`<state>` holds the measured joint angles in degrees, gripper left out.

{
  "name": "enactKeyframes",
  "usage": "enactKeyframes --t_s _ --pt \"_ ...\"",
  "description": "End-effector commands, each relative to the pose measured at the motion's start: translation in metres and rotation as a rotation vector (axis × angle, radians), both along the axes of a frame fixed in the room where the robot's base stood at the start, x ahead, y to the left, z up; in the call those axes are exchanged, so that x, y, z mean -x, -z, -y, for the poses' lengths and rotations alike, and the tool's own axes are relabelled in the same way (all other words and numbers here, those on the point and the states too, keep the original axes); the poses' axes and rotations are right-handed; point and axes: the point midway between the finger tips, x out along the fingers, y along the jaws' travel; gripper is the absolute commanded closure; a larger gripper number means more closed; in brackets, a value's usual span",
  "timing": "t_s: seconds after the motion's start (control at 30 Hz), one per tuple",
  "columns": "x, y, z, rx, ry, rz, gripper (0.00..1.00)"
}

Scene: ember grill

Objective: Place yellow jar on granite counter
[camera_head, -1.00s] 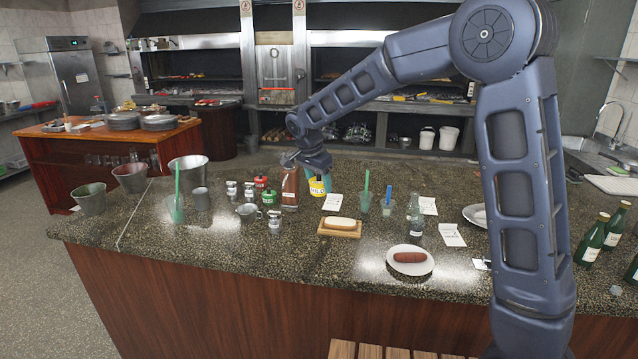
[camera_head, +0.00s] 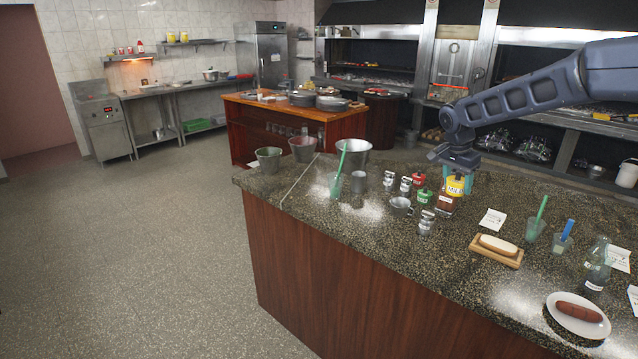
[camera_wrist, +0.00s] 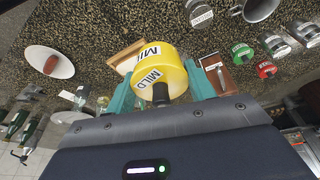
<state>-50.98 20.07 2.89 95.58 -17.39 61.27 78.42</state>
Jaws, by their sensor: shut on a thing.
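The yellow jar (camera_head: 456,187) with a white MILD label is at the back of the granite counter (camera_head: 385,235). My gripper (camera_head: 459,172) comes down on it from above, with its teal fingers on either side. In the wrist view, the yellow jar (camera_wrist: 160,76) fills the space between the teal fingers of my gripper (camera_wrist: 160,90), which is shut on it. I cannot tell whether the jar touches the counter.
Red (camera_head: 418,181) and green (camera_head: 424,196) jars, metal shakers (camera_head: 388,181) and a metal cup (camera_head: 401,206) stand close left of the jar. A wooden board (camera_head: 496,251), glasses with straws and a plate (camera_head: 577,316) lie right. The front-left floor is open.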

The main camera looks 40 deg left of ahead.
Motion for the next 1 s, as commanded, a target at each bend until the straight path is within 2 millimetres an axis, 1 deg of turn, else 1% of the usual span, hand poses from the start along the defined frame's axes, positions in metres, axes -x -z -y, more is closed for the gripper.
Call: enactKeyframes --t_s 0.03,0.17,0.2,0.27,0.3,0.37,0.4,0.47,0.5,0.57,0.6,0.8,0.9,1.0 --pt "0.001 0.0 -0.021 0.0 -0.058 -0.003 0.89" --pt "0.003 -0.002 -0.071 0.003 -0.226 -0.011 0.89" --pt "0.005 -0.002 -0.088 0.004 -0.279 -0.014 0.89" --pt "0.007 -0.003 -0.111 0.004 -0.359 -0.015 0.89" --pt "0.009 -0.004 -0.126 0.004 -0.412 -0.016 0.89" --pt "0.014 -0.004 -0.149 0.004 -0.492 -0.018 0.89" --pt "0.017 -0.003 -0.164 0.004 -0.543 -0.02 0.89" --pt "0.021 -0.003 -0.186 0.003 -0.621 -0.02 0.89" --pt "0.025 -0.003 -0.201 0.003 -0.674 -0.02 0.89" --pt "0.03 -0.003 -0.222 0.0 -0.751 -0.019 0.89" --pt "0.034 -0.002 -0.236 -0.002 -0.801 -0.018 0.89" --pt "0.055 0.001 -0.297 -0.009 -1.042 -0.011 0.89" --pt "0.063 0.003 -0.319 -0.014 -1.135 -0.005 0.89" --pt "0.07 0.003 -0.336 -0.017 -1.205 0.002 0.89"
